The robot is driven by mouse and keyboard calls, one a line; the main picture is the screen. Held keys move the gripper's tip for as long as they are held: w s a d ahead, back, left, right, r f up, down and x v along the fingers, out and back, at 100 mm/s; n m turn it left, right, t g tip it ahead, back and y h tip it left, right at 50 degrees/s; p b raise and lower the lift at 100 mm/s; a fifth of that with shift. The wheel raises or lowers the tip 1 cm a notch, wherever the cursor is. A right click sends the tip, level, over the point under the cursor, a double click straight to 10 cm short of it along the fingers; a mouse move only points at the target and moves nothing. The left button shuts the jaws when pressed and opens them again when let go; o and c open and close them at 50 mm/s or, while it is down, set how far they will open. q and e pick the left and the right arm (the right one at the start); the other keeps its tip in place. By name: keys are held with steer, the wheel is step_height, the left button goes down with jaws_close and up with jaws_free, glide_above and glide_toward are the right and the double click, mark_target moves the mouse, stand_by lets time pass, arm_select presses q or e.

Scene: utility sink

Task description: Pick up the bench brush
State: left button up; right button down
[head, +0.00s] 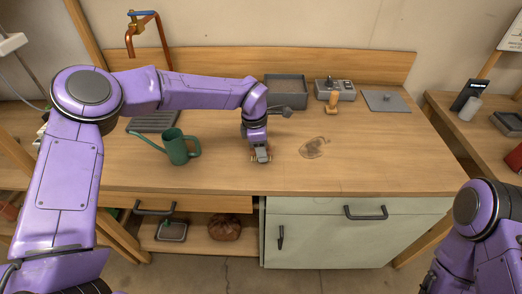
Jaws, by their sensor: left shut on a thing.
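My left gripper (260,156) points down at the middle of the workbench (220,178), its tips close to the wood. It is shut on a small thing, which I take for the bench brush. The gripper hides most of it, so its shape and whether it touches the bench cannot be told. My right arm shows at the lower right, but its gripper is out of the picture.
A green watering can (178,148) stands left of the gripper. A brown stain (314,148) lies to the right. Behind are a grey tray (287,86), a wooden-handled tool (333,102), a grey control box (345,90) and a flat grey plate (386,101). The right front is clear.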

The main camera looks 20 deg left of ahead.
arm_select(q)
step_height(320, 180, up, 3)
steer(key=shift+w+f+b, duration=0.1)
steer(key=shift+b, duration=0.2)
steer(key=s+d+r+b, duration=0.2)
steer(key=s+r+b, duration=0.2)
steer(key=s+r, duration=0.6)
steer(key=s, duration=0.4)
steer(key=shift+d+r, duration=0.15)
steer(key=shift+d, duration=0.2)
